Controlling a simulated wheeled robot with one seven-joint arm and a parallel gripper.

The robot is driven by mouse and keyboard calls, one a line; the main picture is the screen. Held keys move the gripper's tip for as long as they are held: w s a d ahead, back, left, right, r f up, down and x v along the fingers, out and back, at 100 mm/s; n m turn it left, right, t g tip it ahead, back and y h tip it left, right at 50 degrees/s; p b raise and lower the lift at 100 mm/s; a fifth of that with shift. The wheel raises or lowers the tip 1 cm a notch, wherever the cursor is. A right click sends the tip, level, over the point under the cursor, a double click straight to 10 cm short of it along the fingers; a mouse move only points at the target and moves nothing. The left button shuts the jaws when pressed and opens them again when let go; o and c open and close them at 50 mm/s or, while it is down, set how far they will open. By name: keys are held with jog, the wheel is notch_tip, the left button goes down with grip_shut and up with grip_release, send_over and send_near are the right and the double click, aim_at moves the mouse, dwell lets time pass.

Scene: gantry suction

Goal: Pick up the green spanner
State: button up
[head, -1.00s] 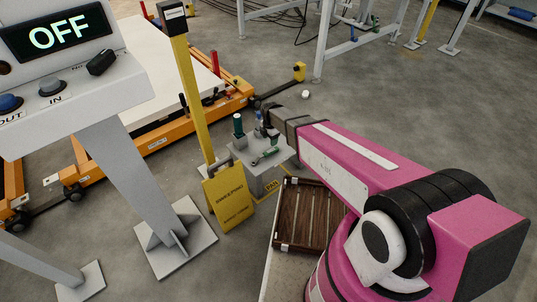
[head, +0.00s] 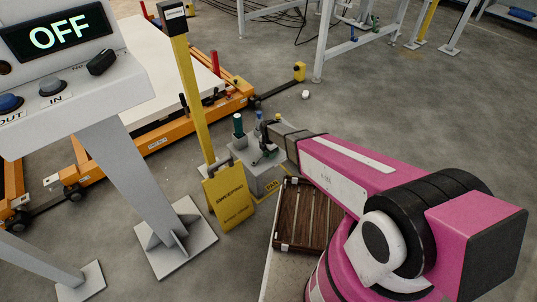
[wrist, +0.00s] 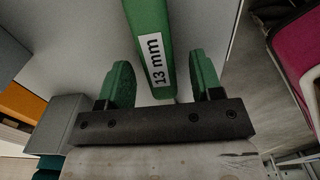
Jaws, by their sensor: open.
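The green spanner (wrist: 161,35), labelled "13 mm", lies over a grey top in the wrist view. Its handle runs between the two green fingers of my gripper (wrist: 162,78). The fingers are apart, with a gap on each side of the handle. The spanner's far end runs out of the picture. In the head view my gripper (head: 264,152) is low over the small grey stand (head: 244,156) and hides most of the spanner.
A dark green cylinder (head: 238,124) stands at the back of the stand. A yellow folding sign (head: 229,196) is at its front left, and a yellow post (head: 193,100) rises beside it. A brown slatted tray (head: 304,216) lies to the right.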

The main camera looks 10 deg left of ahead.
jog(key=shift+f, duration=0.3)
jog(key=c, duration=1.1)
jog(key=shift+r, duration=0.1)
